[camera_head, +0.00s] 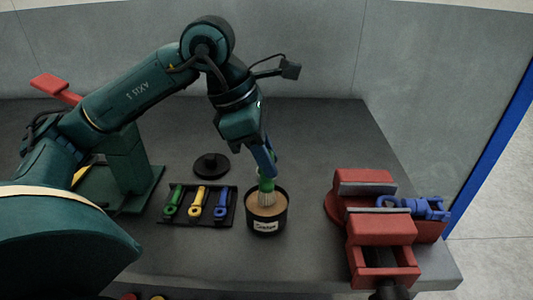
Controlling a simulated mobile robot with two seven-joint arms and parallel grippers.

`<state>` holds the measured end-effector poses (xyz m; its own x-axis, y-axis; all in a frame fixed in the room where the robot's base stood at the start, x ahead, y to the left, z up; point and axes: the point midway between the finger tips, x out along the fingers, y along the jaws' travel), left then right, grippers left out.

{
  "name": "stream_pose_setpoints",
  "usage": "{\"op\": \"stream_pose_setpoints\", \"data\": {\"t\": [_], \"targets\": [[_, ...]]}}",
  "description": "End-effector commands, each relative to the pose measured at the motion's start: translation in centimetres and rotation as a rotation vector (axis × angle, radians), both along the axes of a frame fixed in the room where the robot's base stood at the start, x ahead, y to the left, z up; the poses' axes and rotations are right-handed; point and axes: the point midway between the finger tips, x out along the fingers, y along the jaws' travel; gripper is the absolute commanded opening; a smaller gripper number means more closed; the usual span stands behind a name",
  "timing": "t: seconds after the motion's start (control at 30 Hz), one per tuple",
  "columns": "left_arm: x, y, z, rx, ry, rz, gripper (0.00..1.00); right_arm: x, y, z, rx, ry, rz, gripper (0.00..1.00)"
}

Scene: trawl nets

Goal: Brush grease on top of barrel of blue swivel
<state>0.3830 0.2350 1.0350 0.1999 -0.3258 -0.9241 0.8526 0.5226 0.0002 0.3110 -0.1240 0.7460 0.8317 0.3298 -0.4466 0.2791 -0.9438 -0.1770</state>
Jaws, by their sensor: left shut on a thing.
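My left gripper (268,172) is shut on a brush (267,186) with a green part and pale bristles. The brush points down, its bristles at the opening of a black pot (267,226) of tan grease (256,205). The bristle tips appear to touch the grease; how deep they are I cannot tell. The blue swivel (425,209) lies roughly level in a red vise (365,183) at the right, its left end between the jaws and its barrel sticking out to the right. My right gripper is not in view.
A black tray (209,217) left of the pot holds a green, a yellow and a blue swivel-like piece. A round black lid (211,166) lies behind it. A red and green device (125,160) stands at the far left. Clear grey bench lies between pot and vise.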

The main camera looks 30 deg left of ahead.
Motion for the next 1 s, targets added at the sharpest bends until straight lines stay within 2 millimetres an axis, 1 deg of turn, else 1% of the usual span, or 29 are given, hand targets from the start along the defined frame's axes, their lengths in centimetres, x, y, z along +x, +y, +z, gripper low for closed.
{"op": "stream_pose_setpoints", "data": {"t": [1.0], "targets": [[0.01,-0.02,-0.93,-0.001,-0.001,0.000,0.00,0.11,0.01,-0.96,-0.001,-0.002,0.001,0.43]]}}
